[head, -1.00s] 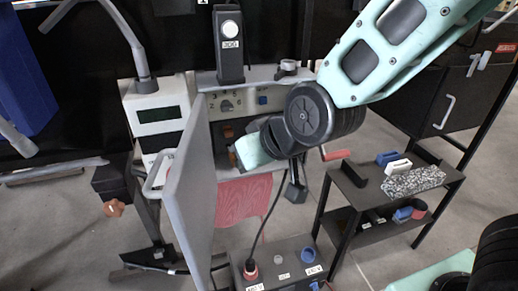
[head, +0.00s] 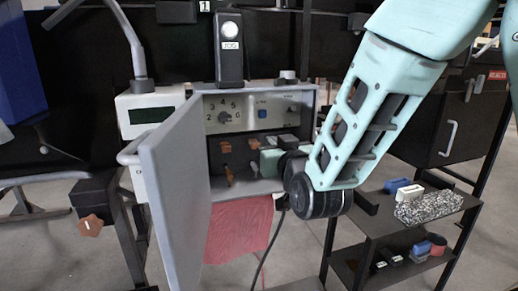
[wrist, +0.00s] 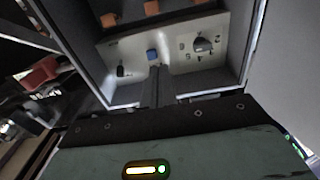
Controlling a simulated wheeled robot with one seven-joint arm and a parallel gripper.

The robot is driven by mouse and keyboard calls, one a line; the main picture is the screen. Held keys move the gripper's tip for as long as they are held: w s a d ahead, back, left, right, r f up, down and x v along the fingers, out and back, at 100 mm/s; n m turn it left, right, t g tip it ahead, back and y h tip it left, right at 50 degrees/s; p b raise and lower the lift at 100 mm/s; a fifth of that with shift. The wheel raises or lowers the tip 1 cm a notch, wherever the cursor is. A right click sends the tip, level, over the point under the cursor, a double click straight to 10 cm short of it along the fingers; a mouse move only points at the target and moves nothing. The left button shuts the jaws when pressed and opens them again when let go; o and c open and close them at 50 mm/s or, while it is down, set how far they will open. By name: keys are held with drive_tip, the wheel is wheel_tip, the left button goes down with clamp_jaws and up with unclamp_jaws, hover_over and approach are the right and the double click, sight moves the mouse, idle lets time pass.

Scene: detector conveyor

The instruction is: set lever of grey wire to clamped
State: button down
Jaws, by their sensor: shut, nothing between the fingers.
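The grey cabinet (head: 262,187) stands open in the head view. Inside its lower part are orange lever-like pieces: one at left (head: 225,146), one nearer the middle (head: 254,143) and one lower down (head: 228,175). I cannot tell which belongs to the grey wire, and no grey wire can be made out. My gripper (wrist: 158,88) is shut and empty. In the head view its teal body is at the right part of the cabinet opening, hiding what lies behind it. In the wrist view, orange blocks (wrist: 108,20) show at the top edge; contact cannot be told.
The open cabinet door (head: 178,195) stands left of the opening. The panel above has a selector dial (head: 224,117) and a blue button (head: 263,113). A red cloth (head: 238,228) hangs below. A dark cart (head: 400,225) with small objects stands at right.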

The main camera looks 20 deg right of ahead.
drive_tip(key=shift+w, duration=0.1)
drive_tip(key=b, duration=0.1)
approach(254, 142)
drive_tip(key=w+r, duration=0.3)
drive_tip(key=r, duration=0.3)
drive_tip(key=shift+w+f+b, duration=0.3)
drive_tip(key=shift+f+b, duration=0.1)
drive_tip(key=shift+f, duration=0.55)
drive_tip(key=shift+w+f+b, duration=0.3)
drive_tip(key=shift+f+b, duration=0.1)
drive_tip(key=shift+f, duration=0.55)
drive_tip(key=shift+a+f, duration=0.1)
drive_tip(key=shift+s+f+t+b, duration=0.1)
drive_tip(key=shift+f+t+b, duration=0.25)
drive_tip(key=shift+b, duration=0.75)
